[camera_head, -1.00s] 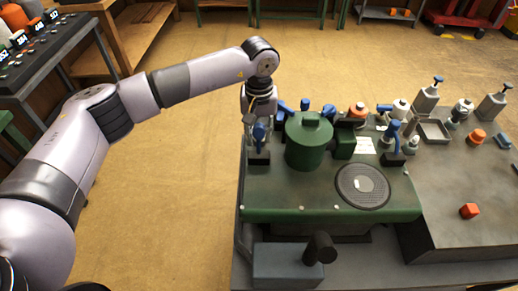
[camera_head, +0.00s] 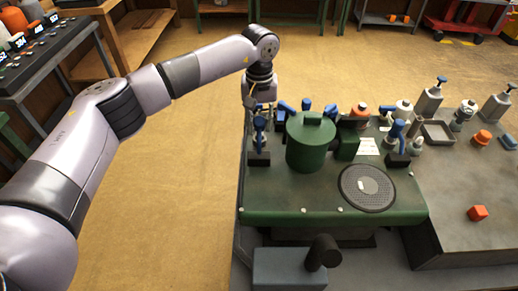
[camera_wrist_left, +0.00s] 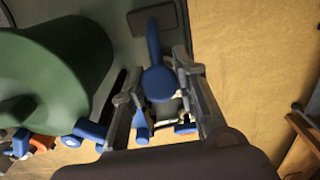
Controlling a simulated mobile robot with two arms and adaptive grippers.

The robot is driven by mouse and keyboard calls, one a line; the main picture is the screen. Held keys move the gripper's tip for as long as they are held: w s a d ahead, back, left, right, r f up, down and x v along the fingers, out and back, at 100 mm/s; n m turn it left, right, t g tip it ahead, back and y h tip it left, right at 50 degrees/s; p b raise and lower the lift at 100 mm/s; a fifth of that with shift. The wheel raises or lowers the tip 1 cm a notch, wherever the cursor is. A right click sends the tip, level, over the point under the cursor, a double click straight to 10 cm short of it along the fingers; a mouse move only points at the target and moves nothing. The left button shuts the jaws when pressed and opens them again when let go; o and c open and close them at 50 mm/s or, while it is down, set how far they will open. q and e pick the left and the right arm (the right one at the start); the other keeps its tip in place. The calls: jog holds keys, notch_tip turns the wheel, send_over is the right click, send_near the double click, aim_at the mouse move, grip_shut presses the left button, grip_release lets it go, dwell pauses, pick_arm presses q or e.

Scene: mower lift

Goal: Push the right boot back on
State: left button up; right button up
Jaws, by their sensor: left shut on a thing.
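My left gripper (camera_head: 258,112) points down at the back left corner of the green mower deck (camera_head: 290,200), left of the green engine cover (camera_head: 310,145). Its fingers are shut on a blue-topped lever (camera_head: 259,138) that stands on a dark block. In the left wrist view the blue lever (camera_wrist_left: 158,84) sits between the two fingers. A similar blue lever (camera_head: 397,130) stands on a dark block at the deck's right side. I cannot tell which part is the right boot. My right gripper is not in view.
Bottles, blue-handled parts and a grey tray (camera_head: 437,132) crowd the bench behind and right of the deck. A dark cylinder (camera_head: 323,251) stands at the front. The floor to the left is clear.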

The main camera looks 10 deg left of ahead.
pick_arm(q)
jog(key=shift+w+a+f+b, duration=0.15)
jog(key=shift+w+f+b, duration=0.2)
jog(key=shift+w+b, duration=0.4)
jog(key=shift+w+a+f, duration=0.1)
jog(key=shift+w+f, duration=0.1)
jog(key=shift+w, duration=0.2)
jog(key=shift+w+a+f+b, duration=0.15)
jog(key=shift+w+f+b, duration=0.5)
jog(key=shift+f+b, duration=0.5)
jog(key=shift+c, duration=0.2)
jog(key=shift+s+r, duration=0.1)
jog(key=shift+r, duration=0.1)
jog(key=shift+o, duration=1.4)
jog(key=shift+f, duration=0.1)
jog(key=o, duration=0.4)
jog(key=shift+w+f, duration=0.15)
jog(key=shift+w, duration=0.05)
jog(key=shift+o, duration=0.6)
jog(key=shift+s, duration=0.15)
